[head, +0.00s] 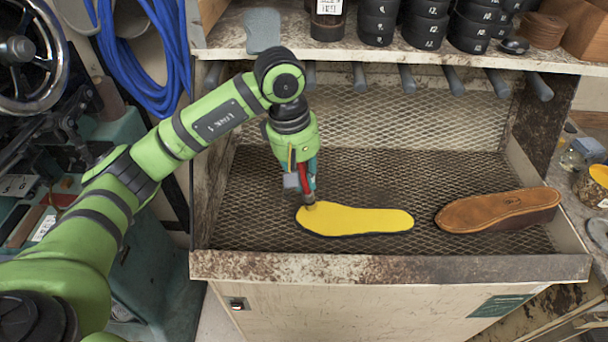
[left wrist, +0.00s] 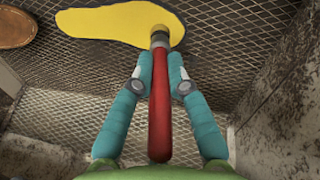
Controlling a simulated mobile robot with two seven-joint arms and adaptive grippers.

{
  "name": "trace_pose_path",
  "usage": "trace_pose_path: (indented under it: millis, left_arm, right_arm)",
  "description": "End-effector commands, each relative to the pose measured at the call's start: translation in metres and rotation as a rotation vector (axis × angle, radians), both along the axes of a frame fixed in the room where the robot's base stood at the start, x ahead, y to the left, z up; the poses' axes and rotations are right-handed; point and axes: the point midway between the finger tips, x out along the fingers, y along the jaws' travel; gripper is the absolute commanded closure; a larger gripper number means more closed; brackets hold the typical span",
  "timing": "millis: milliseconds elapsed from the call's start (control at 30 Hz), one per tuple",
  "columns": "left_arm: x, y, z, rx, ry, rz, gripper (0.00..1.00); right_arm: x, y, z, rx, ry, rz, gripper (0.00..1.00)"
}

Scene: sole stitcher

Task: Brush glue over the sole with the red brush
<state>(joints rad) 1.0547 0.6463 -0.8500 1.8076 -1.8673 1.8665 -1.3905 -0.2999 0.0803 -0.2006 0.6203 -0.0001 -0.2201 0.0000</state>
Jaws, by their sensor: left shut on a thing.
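A sole with a yellow top and dark edge (head: 360,219) lies flat on the mesh bench, its toe pointing right in the head view. It also shows in the left wrist view (left wrist: 115,20). My left gripper (head: 307,170) is shut on the red brush (left wrist: 159,110), with a finger on each side of the red handle. The brush's tip is at the left end of the sole, over the yellow face; whether the bristles touch cannot be told for sure. My right gripper is not in view.
A brown leather shoe sole (head: 500,210) lies on the mesh to the right of the yellow one. The bench has a raised front lip (head: 390,266) and side walls. A shelf (head: 400,58) with black stacked pieces hangs over the back. Bare mesh lies behind the sole.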

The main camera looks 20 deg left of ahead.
Motion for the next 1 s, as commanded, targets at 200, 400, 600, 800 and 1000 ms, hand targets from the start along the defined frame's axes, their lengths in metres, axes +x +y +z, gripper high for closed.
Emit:
trace_pose_path:
  millis: [200, 400, 600, 800, 1000]
  left_arm:
    - [0.001, 0.0, 0.025, 0.0, -0.004, 0.002, 1.0]
    - [0.001, 0.0, 0.049, 0.0, -0.003, 0.001, 1.0]
    - [0.0, 0.0, 0.059, 0.001, 0.001, 0.001, 1.0]
    - [0.0, 0.0, 0.058, 0.0, 0.0, 0.001, 1.0]
    - [0.0, 0.0, 0.058, 0.0, 0.0, 0.001, 1.0]
  right_arm:
    - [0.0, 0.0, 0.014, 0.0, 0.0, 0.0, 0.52]
    - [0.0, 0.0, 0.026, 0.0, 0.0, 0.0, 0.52]
    - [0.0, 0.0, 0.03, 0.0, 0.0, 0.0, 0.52]
    - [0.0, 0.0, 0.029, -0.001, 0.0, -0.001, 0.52]
    - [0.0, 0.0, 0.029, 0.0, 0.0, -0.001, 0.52]
